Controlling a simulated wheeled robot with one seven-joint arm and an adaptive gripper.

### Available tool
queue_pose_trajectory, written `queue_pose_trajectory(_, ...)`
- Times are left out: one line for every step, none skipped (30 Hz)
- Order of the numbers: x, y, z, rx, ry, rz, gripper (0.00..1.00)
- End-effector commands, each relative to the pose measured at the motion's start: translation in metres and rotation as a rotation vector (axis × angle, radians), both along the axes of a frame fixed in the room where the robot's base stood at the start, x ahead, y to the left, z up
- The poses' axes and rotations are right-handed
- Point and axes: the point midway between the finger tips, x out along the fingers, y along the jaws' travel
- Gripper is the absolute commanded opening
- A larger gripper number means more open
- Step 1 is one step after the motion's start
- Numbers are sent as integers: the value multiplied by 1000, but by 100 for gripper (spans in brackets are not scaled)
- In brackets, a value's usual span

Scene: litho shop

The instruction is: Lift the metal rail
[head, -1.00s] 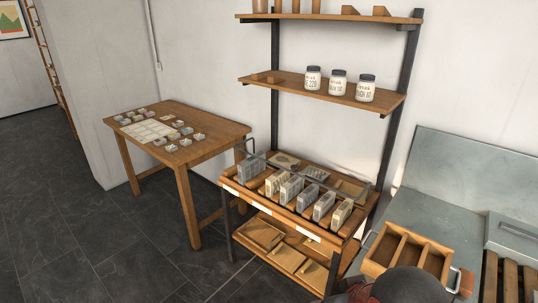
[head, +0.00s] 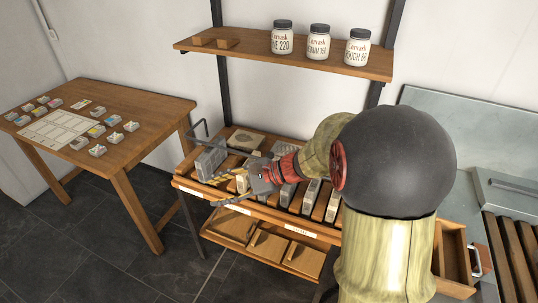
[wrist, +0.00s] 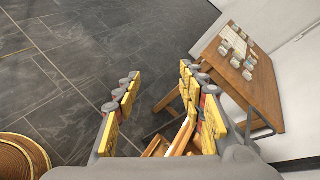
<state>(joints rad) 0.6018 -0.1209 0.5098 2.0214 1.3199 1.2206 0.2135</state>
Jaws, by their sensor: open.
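The metal rail (head: 204,142) is a thin dark grey bar with a bent end at the left of the slotted wooden rack. In the head view its left end shows and my arm hides the rest. My gripper (head: 229,185), with yellow finger pads, is open over the left part of the rack, close to the rail and the slabs. I cannot tell whether it touches the rail. In the wrist view my gripper (wrist: 158,88) has its fingers apart, with wooden parts showing between and below them. A grey bent bar by the table there may be the rail's end.
Several grey slabs (head: 211,160) stand upright in the rack. Three labelled jars (head: 319,42) stand on the shelf (head: 250,58) above. A wooden table (head: 150,108) with small blocks is at the left. A metal bench is at the right. Dark tiled floor (head: 75,230) is clear in front.

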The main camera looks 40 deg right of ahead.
Motion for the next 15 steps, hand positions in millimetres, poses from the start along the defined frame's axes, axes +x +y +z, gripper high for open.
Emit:
queue_pose_trajectory(17,-31,-12,104,17,-110,40)
queue_pose_trajectory(27,-50,-16,165,18,-176,40)
queue_pose_trajectory(39,-76,-23,244,18,-262,40)
queue_pose_trajectory(46,-96,-28,300,16,-326,40)
queue_pose_trajectory(51,-117,-34,354,11,-387,40)
queue_pose_trajectory(57,-144,-42,419,3,-466,40)
queue_pose_trajectory(59,-164,-48,465,-3,-521,40)
queue_pose_trajectory(61,-182,-55,508,-11,-574,40)
queue_pose_trajectory(61,-205,-63,556,-22,-636,40)
queue_pose_trajectory(61,-221,-68,588,-31,-679,40)
queue_pose_trajectory(60,-234,-73,617,-38,-716,40)
queue_pose_trajectory(58,-251,-79,648,-48,-759,40)
queue_pose_trajectory(57,-260,-83,667,-54,-786,40)
queue_pose_trajectory(55,-268,-86,683,-60,-807,40)
queue_pose_trajectory(54,-276,-89,699,-66,-828,40)
